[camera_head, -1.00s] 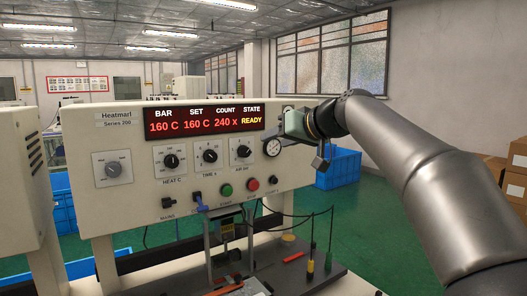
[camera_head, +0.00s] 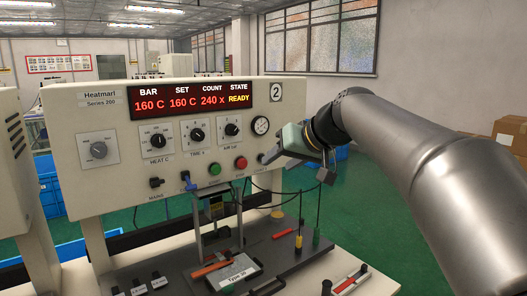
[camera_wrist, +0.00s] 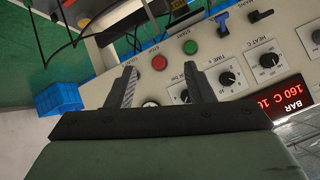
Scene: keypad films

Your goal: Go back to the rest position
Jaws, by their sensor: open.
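My gripper (camera_head: 268,159) is in front of the lower right corner of the heat-press panel (camera_head: 75,150). In the wrist view my gripper (camera_wrist: 160,78) shows two dark fingers spread apart with nothing between them. The panel's knobs, green button (camera_wrist: 190,47) and red button (camera_wrist: 222,25) lie beyond the fingers. The display (camera_head: 191,99) reads BAR 160 C, SET 160 C, COUNT 240 x, STATE READY. Whether a finger touches the panel cannot be told.
The press bed (camera_head: 185,268) below the panel carries a plate (camera_head: 236,270), red-handled tools and upright probes with loose black cables. A round gauge (camera_head: 261,126) sits above my gripper. Blue crates (camera_wrist: 59,99) and brown boxes (camera_head: 511,132) stand behind. Green floor is open at the right.

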